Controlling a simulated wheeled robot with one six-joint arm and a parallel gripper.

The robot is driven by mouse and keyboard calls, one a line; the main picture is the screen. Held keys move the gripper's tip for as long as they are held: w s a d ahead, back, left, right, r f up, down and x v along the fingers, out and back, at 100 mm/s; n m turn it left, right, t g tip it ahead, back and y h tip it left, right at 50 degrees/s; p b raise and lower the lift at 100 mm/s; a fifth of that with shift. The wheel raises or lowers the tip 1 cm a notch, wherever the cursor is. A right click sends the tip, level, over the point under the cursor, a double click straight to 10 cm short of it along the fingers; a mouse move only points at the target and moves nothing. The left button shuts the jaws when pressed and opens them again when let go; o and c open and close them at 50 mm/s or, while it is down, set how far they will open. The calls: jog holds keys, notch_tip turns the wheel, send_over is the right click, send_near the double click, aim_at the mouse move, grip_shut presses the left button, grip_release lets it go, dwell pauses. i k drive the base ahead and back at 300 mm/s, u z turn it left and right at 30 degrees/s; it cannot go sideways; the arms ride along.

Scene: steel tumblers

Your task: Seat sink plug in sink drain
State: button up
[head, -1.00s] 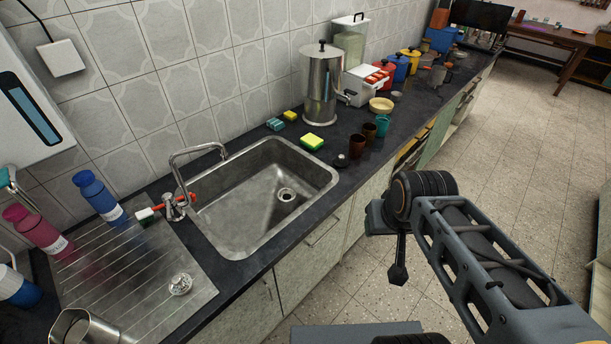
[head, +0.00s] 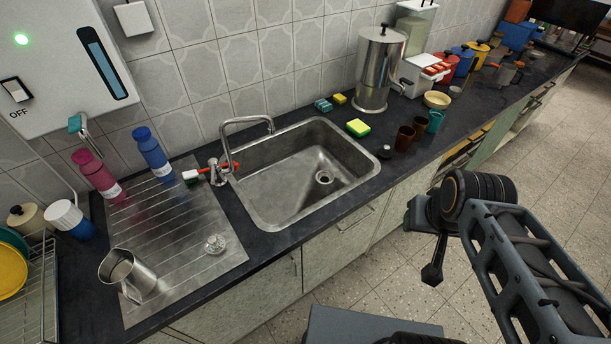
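A small dark round piece with a knob on top (head: 386,151), which looks like the sink plug, stands on the dark counter to the right of the sink, beside the brown cups. The steel sink (head: 270,203) is empty, and its round drain (head: 324,177) is open and uncovered in the basin floor. My arm is at the lower right, over the floor in front of the counter. A narrow dark part at its end (head: 432,273) hangs down, well apart from the plug and the sink. I cannot make out two separate fingers.
A tap (head: 240,148) arches over the sink's left side, with a red-handled brush (head: 203,172) by its base. A sponge (head: 358,127), brown cups (head: 404,138) and a teal cup (head: 435,121) stand near the plug. A steel jug (head: 126,274) and bottles occupy the drainboard.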

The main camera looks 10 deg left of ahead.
aim_at(281, 178)
jog(key=z, duration=1.2)
jog(key=i, duration=1.35)
jog(key=u, duration=2.95)
